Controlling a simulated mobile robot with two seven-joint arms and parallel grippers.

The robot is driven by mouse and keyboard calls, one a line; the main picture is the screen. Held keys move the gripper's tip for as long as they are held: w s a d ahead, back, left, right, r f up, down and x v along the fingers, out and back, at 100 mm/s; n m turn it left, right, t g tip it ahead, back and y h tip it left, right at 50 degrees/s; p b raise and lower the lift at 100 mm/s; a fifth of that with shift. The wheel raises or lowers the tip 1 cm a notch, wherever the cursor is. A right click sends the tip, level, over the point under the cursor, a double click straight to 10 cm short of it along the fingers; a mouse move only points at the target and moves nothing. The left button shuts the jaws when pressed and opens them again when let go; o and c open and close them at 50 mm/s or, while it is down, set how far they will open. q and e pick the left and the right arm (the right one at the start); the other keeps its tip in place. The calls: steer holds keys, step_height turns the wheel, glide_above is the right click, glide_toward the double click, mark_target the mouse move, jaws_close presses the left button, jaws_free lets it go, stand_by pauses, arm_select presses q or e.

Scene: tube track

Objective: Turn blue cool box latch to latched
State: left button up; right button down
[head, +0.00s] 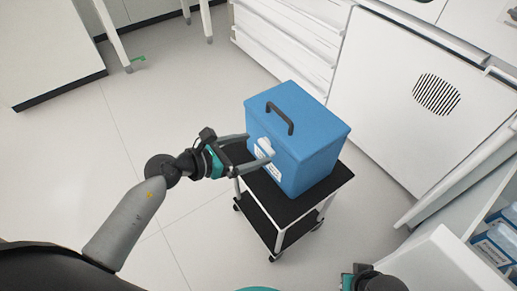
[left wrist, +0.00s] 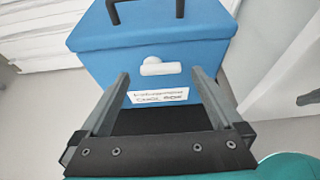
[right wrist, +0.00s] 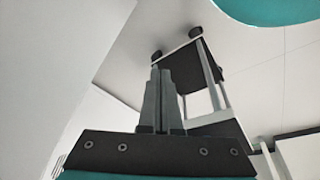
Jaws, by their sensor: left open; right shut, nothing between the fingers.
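The blue cool box (head: 312,150) stands closed on a black-topped cart, with a black handle (head: 281,117) on its lid. Its white latch (head: 264,148) is on the front face, above a white label. In the left wrist view the latch (left wrist: 160,67) lies about level, with its round end at the left. My left gripper (head: 258,149) is open, with its fingers reaching toward the front face on both sides of the latch. In the left wrist view its fingertips (left wrist: 160,73) look apart from the latch. My right gripper (right wrist: 160,70) is shut and empty, low near the cart.
The cart (head: 338,178) has a lower shelf and casters. White cabinets (head: 420,95) stand behind it and to its right. A shelf with blue items (head: 497,243) is at the lower right. The floor (head: 90,155) at the left is clear.

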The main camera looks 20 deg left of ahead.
mark_target(267, 146)
arm_select(q)
steer(key=shift+b+x, duration=0.3)
steer(key=shift+x, duration=1.2)
arm_select(e)
steer(key=shift+w+r, duration=0.25)
steer(key=shift+r, duration=0.65)
arm_select(q)
steer(key=shift+s, duration=0.1)
steer(key=c, duration=1.2)
steer(key=shift+c, duration=0.2)
